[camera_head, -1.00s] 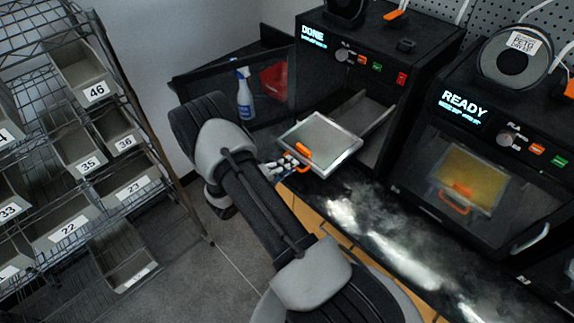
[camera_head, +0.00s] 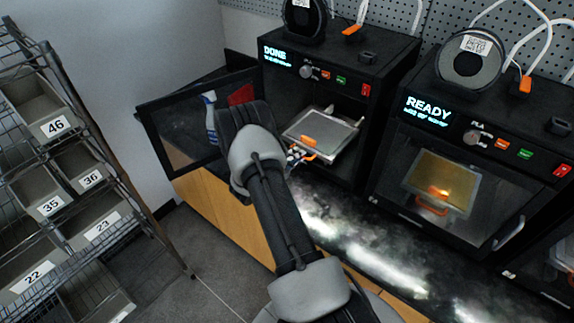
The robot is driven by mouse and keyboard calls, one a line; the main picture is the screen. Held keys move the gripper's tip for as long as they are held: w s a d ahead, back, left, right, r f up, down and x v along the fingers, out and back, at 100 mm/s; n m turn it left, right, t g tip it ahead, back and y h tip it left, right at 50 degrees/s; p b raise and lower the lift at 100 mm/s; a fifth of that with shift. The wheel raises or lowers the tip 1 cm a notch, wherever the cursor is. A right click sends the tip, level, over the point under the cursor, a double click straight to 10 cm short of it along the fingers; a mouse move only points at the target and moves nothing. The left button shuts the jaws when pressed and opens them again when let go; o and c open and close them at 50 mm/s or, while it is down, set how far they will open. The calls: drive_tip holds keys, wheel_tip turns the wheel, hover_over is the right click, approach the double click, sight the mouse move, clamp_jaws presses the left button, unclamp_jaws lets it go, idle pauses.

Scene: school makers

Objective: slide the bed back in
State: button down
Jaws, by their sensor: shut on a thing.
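My gripper (camera_head: 300,155) is shut on the orange handle at the front left of the bed. My arm comes up from the bottom of the view and partly hides the gripper.
The left printer's door (camera_head: 180,140) hangs open to the left. A spray bottle (camera_head: 211,118) and a red object (camera_head: 240,95) stand behind it. A second printer (camera_head: 450,150), reading READY, is shut on the right. A bin rack (camera_head: 60,180) stands at the left.

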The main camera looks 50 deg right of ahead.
drive_tip(key=shift+d, duration=0.6)
drive_tip(key=shift+w, duration=0.1)
drive_tip(key=c, duration=1.7)
unclamp_jaws()
drive_tip(key=shift+a, duration=0.1)
drive_tip(key=v, duration=1.2)
